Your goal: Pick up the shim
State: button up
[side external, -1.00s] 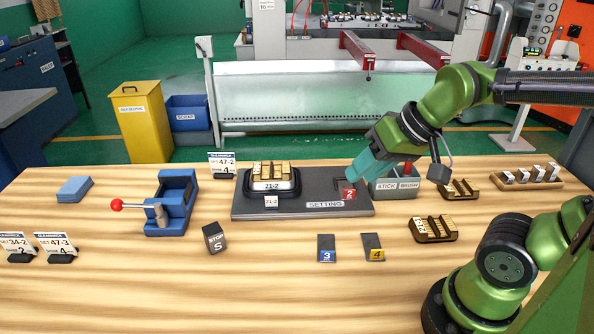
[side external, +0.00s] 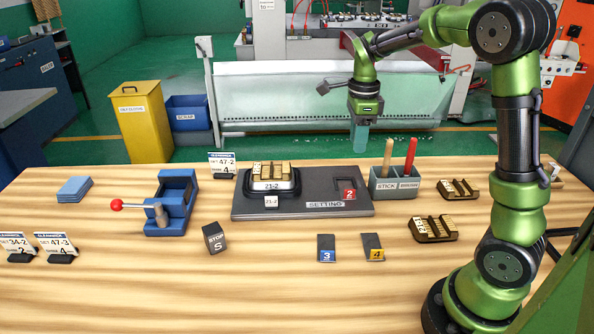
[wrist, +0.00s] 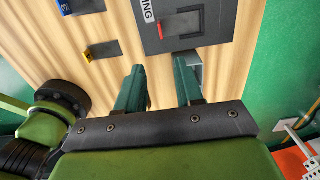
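My gripper (side external: 360,136) hangs fingers-down above the table's back edge, behind the stick and brush holder, apart from every shim. In the wrist view its two teal fingers (wrist: 158,82) are apart with nothing between them. The shim with red tag 2 (side external: 348,194) sits in a recess at the right of the dark setting plate (side external: 240,206); it also shows in the wrist view (wrist: 183,24). Two dark shims lie flat on the table in front: shim 3 (side external: 327,242) with a blue tag and shim 4 (side external: 372,241) with a yellow tag.
A holder (side external: 391,184) with upright handles stands right of the plate. Brass-coloured type blocks (side external: 433,229) lie further right. A type block on a base (side external: 272,178) is on the plate. A blue clamp (side external: 172,205), stop block (side external: 214,238) and cards (side external: 222,163) stand left.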

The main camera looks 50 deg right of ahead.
send_over(350, 190)
jog(key=f, duration=1)
jog(key=shift+s+d+f, duration=0.15)
jog(key=shift+s, duration=0.05)
jog(key=shift+w+f, duration=0.15)
jog(key=shift+f, duration=1.2)
jog(key=shift+w+f, duration=0.1)
jog(key=shift+f, duration=1.2)
grip_shut()
